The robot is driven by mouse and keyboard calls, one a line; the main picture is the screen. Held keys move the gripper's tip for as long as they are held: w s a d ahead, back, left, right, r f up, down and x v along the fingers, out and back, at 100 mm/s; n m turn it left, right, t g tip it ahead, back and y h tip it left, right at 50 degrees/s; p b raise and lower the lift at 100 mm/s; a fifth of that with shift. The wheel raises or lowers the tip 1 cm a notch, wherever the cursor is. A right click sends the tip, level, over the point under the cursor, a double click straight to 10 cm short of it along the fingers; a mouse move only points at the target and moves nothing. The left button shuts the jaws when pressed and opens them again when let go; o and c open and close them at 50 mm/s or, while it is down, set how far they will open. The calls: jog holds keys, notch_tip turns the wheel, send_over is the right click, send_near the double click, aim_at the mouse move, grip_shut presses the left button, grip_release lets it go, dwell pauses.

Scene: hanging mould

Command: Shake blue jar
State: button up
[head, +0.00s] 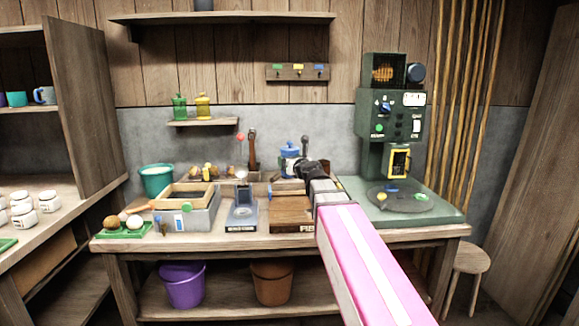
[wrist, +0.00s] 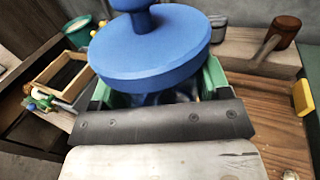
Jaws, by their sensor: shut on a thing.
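The blue jar (head: 289,158) is above the workbench in the head view, in front of my black gripper (head: 302,168). In the wrist view the jar's round blue lid with its knob (wrist: 150,42) fills the upper middle. My gripper (wrist: 155,98) is shut on the jar below the lid, with green finger parts at both sides. The lid hides most of the jar's body. The jar looks upright in the head view. I cannot tell exactly how far it is above the bench.
A wooden box labelled in front (head: 290,215) lies below the jar. A mallet (wrist: 278,38) stands nearby. A sieve frame (head: 184,196), a green machine (head: 388,130) and a bucket (head: 157,180) flank the area. Green and yellow jars (head: 202,107) stand on a small shelf.

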jog(key=shift+s+r, duration=0.25)
jog(key=shift+r, duration=0.1)
jog(key=shift+r, duration=3.5)
notch_tip(320, 180, down, 7)
jog(key=shift+f, duration=0.1)
notch_tip(320, 180, up, 7)
jog(key=shift+r, duration=0.1)
